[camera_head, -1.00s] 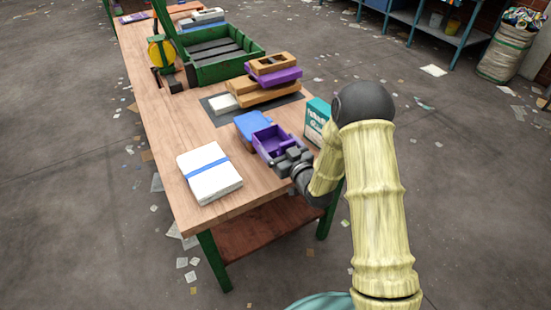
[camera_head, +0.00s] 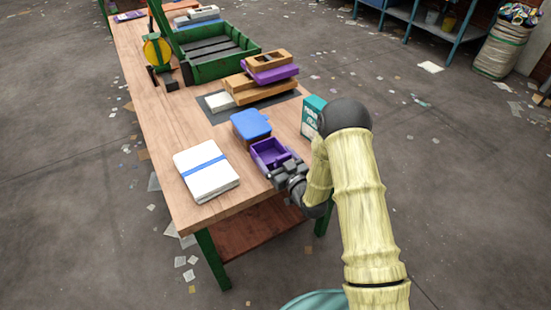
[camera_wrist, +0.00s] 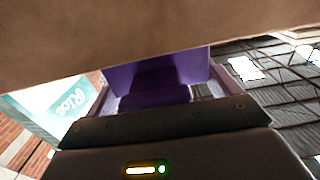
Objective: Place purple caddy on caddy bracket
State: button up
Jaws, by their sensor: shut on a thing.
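The purple caddy (camera_head: 264,147) is an open-topped box with inner compartments, near the right edge of the workbench in the head view. My gripper (camera_head: 283,169) is shut on its near side. In the wrist view the caddy (camera_wrist: 150,75) shows beyond the dark gripper body, partly hidden by a brown surface across the top. I cannot tell whether the caddy touches the bench. A blue-topped object (camera_head: 251,122) with a brown lower part stands just behind the caddy. I cannot make out a clear caddy bracket.
A teal and white box (camera_head: 312,117) stands right of the caddy, close to my arm. A white pack with a blue band (camera_head: 206,171) lies to the left. Brown and purple blocks (camera_head: 263,78) lie on a dark mat behind. A green crate (camera_head: 222,60) stands farther back.

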jog(key=shift+d, duration=0.1)
jog(key=shift+f, duration=0.15)
jog(key=o, duration=0.8)
jog(key=shift+c, duration=0.2)
jog(key=shift+r, duration=0.25)
jog(key=b+v, duration=0.1)
jog(key=v, duration=1.1)
jog(key=shift+w, duration=0.1)
